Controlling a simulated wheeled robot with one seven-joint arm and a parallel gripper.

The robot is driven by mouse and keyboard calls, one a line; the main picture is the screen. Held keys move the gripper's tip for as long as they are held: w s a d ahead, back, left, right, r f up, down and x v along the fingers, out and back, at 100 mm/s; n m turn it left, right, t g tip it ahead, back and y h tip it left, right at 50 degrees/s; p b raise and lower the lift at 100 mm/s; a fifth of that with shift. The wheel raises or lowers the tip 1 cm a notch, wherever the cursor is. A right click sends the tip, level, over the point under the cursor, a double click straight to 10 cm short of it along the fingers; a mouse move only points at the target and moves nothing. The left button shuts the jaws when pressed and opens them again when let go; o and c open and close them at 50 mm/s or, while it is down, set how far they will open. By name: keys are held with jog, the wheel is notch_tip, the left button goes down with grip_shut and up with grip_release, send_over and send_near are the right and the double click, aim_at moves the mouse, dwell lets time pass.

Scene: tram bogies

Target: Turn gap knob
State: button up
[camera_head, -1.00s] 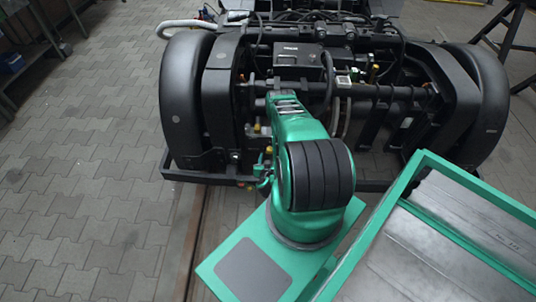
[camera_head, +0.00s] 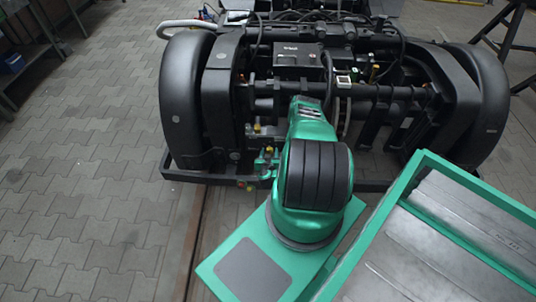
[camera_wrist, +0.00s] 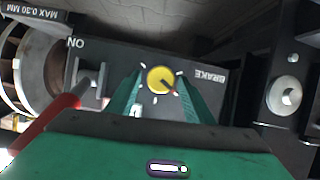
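A round yellow knob (camera_wrist: 160,80) with a dark pointer bar shows in the wrist view, on a dark panel (camera_wrist: 113,58) with white tick marks around the knob. The panel carries upside-down lettering, "BRAKE" to the right and "ON" to the left. My gripper (camera_wrist: 159,76) is open, with one green finger on each side of the knob. Gaps show between the fingers and the knob; I cannot tell its depth from the fingertips. In the head view my green arm reaches to the bogie (camera_head: 385,95); the knob and fingertips cannot be made out there.
A red lever (camera_wrist: 62,112) and a toggle switch (camera_wrist: 88,82) lie left of the knob in the wrist view. A silver round fitting (camera_wrist: 286,94) sits to the right. A plate at top left reads "MAX 0.30 MM". A green-rimmed tray (camera_head: 378,222) stands at lower right in the head view.

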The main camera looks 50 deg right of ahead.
jog(key=c, duration=0.8)
jog(key=shift+a, duration=0.25)
jog(key=shift+d, duration=0.2)
jog(key=shift+s+d+m+t+y, duration=0.15)
jog(key=shift+m+t+y, duration=0.45)
jog(key=shift+m, duration=0.5)
jog(key=m+t+y, duration=0.1)
jog(key=m+t, duration=0.1)
jog(key=m, duration=0.1)
jog(key=shift+d+f, duration=0.1)
jog(key=shift+d, duration=0.05)
jog(key=shift+s+d+f+m+t, duration=0.15)
jog(key=shift+m+t, duration=0.2)
jog(key=shift+m, duration=0.35)
jog(key=shift+s+a+r+m+t, duration=0.1)
jog(key=shift+m+t, duration=0.25)
jog(key=shift+m, duration=0.35)
jog(key=shift+f, duration=0.1)
